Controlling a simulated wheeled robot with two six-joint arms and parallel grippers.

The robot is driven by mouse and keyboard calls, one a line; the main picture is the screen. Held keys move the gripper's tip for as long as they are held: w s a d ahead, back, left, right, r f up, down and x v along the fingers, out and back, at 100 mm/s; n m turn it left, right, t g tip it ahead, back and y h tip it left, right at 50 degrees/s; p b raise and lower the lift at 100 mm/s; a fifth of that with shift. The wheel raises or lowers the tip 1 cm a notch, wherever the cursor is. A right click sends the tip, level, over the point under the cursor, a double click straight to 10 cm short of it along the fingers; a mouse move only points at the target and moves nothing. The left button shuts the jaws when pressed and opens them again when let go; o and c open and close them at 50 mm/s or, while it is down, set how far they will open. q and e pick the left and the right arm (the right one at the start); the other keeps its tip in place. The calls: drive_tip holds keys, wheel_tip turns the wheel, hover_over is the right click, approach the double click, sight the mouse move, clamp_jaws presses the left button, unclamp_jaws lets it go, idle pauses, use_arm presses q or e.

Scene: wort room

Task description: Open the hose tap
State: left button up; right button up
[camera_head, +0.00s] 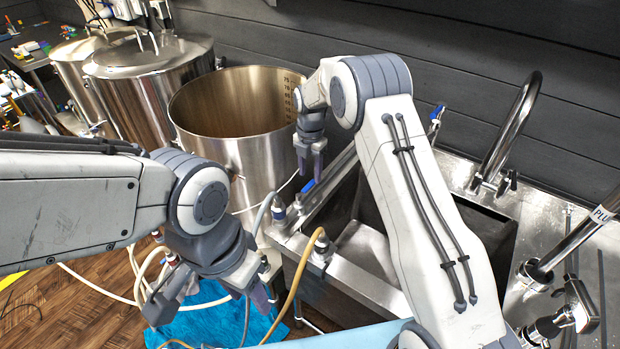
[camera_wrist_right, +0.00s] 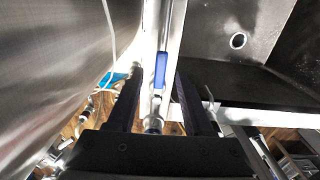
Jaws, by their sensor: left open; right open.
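A tap with a blue lever handle (camera_head: 308,185) sits by the left edge of the steel sink in the head view. In the right wrist view the blue handle (camera_wrist_right: 161,70) shows upright in line with the gap between my fingers. My right gripper (camera_head: 310,165) is open, pointing down just above the handle, with nothing visibly gripped. Its dark fingers also show in the right wrist view (camera_wrist_right: 158,100). My left gripper (camera_head: 213,298) is open and empty, low in front of the sink, above the blue cloth. The tap's body is mostly hidden in the head view.
A large open steel pot (camera_head: 225,135) stands left of the sink (camera_head: 365,285), close to my right gripper. A yellow hose (camera_head: 300,275) and pale hoses hang near my left gripper. A blue cloth (camera_head: 215,325) lies on the wooden floor. A curved faucet (camera_head: 510,125) rises behind the sink.

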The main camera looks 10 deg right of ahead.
sight(310, 183)
wheel_tip(310, 183, up, 8)
drive_tip(key=b, duration=0.1)
idle(0.4)
